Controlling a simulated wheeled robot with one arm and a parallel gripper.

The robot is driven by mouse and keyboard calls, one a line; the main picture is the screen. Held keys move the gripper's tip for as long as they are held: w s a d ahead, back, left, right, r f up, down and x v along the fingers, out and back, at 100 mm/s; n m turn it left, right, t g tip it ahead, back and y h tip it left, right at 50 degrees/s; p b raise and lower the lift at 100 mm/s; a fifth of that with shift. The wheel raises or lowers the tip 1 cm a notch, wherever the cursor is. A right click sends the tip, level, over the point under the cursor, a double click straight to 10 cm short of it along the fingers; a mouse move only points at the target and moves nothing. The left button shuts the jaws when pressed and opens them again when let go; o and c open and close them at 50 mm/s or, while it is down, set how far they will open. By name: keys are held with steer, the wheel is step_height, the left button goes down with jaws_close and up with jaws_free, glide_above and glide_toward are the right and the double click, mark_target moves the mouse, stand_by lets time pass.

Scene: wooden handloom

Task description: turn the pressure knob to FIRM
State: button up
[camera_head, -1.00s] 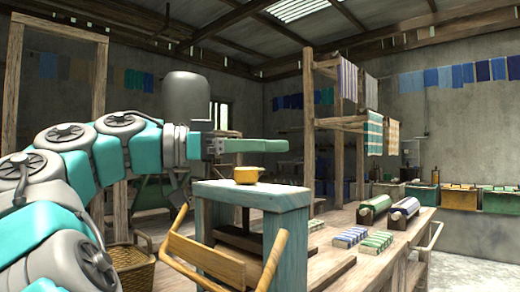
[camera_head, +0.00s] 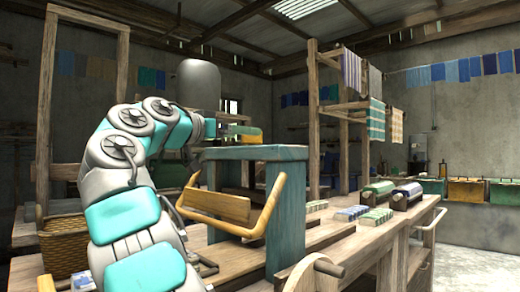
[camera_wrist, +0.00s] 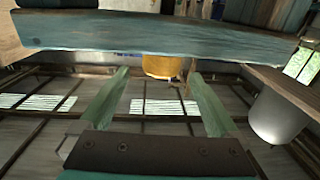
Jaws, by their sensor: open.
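A yellow-brown round knob (camera_head: 250,137) sits on top of a blue-green wooden frame (camera_head: 262,153) in the head view. My gripper (camera_head: 240,130) is level with it at the left, and its fingers overlap the knob there. In the wrist view, which looks upside down, the knob (camera_wrist: 163,66) hangs from the edge of the blue-green beam (camera_wrist: 130,36). My gripper's two green fingers (camera_wrist: 158,76) are spread, and the knob shows between and just beyond their tips. I cannot tell whether they touch it. No FIRM mark is readable.
A tan wooden bracket (camera_head: 222,207) projects from the frame's near side. Striped rolls (camera_head: 378,188) and small striped blocks (camera_head: 350,213) lie on the bench to the right. A wooden rack with cloths (camera_head: 313,110) stands behind. A woven basket (camera_head: 65,248) is at left.

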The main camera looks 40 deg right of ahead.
steer(key=shift+w+d+p, duration=0.15)
steer(key=shift+w+d, duration=0.05)
steer(key=shift+d, duration=1.1)
steer(key=shift+w+d+p, duration=0.2)
steer(key=shift+w+d, duration=0.05)
steer(key=shift+d, duration=1.05)
steer(key=shift+w+d+p, duration=0.15)
steer(key=shift+w+d, duration=0.05)
steer(key=shift+d, duration=1.1)
steer(key=c, duration=1.4)
